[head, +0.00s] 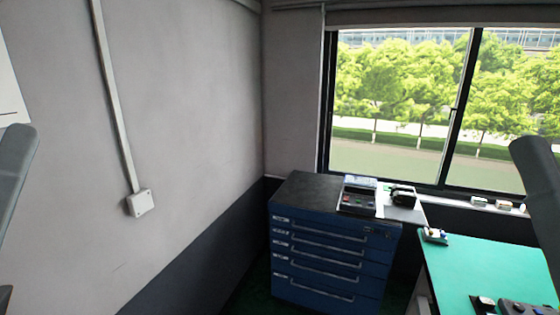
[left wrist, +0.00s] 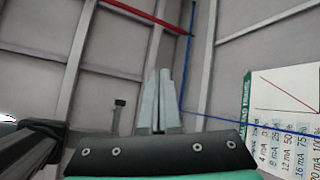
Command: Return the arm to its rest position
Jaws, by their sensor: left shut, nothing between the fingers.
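My left gripper (left wrist: 160,76) shows in the left wrist view with its two grey fingers together and nothing between them. It points toward a panelled grey wall and touches nothing that I can see. In the head view, a dark link of my left arm (head: 13,170) stands at the left edge, and its fingers are not visible there. A dark link of my right arm (head: 540,185) stands at the right edge. My right gripper is out of view. No valve positioner can be made out clearly.
A blue drawer cabinet (head: 325,255) stands in the corner with devices (head: 358,195) on top. A green-topped bench (head: 475,265) with small items is at the lower right, below a window (head: 400,105). A printed chart (left wrist: 290,115) shows in the left wrist view.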

